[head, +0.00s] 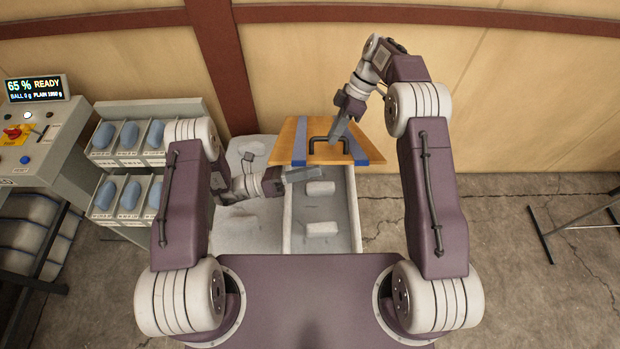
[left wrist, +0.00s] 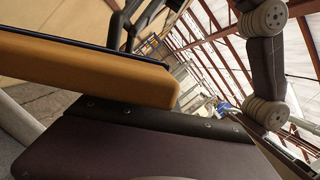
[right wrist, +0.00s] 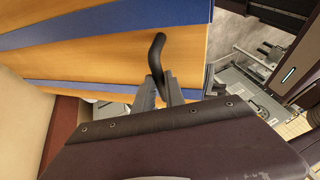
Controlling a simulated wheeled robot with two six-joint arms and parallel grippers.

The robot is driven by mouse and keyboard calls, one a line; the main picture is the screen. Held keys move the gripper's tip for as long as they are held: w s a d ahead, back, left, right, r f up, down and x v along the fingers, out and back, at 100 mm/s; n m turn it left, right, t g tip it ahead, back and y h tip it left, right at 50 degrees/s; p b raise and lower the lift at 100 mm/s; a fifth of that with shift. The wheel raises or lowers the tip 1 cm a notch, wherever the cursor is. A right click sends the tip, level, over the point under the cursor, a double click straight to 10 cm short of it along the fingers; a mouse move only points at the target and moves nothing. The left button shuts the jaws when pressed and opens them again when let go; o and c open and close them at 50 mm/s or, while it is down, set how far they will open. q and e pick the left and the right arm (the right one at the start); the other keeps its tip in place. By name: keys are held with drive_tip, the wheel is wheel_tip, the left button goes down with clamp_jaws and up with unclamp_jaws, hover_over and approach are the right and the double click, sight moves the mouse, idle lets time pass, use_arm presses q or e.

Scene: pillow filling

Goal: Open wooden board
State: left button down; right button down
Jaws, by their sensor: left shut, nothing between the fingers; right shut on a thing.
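The wooden board (head: 286,146) is orange with blue strips and a black handle (head: 313,146). It lies over the far end of the white bin's right compartment; the near part is uncovered. How far it is tilted is hard to tell. My right gripper (head: 335,134) is shut on the handle; the right wrist view shows its fingers on the handle (right wrist: 157,50) in front of the board (right wrist: 115,75). My left gripper (head: 302,174) is shut and empty, just in front of the board's near edge.
The white bin (head: 287,225) has pale blocks (head: 322,229) in its right compartment and pale, lumpy material (head: 243,222) in its left. A rack (head: 125,160) of blue items and a control panel (head: 28,128) stand at left. Open floor and a metal stand (head: 545,238) are at right.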

drive_tip(key=shift+s+f, duration=0.1)
drive_tip(key=shift+f, duration=0.35)
use_arm(q)
drive_tip(key=shift+w+a+r, duration=0.15)
drive_tip(key=shift+w+r, duration=0.7)
drive_tip(key=shift+w, duration=0.1)
use_arm(e)
drive_tip(key=shift+f, duration=0.15)
drive_tip(key=c, duration=1.4)
unclamp_jaws()
use_arm(q)
drive_tip(key=shift+f, duration=0.1)
drive_tip(key=shift+s, duration=0.1)
drive_tip(key=shift+f, duration=0.1)
use_arm(e)
drive_tip(key=v, duration=0.8)
drive_tip(key=shift+s, duration=0.2)
drive_tip(key=shift+a, duration=0.1)
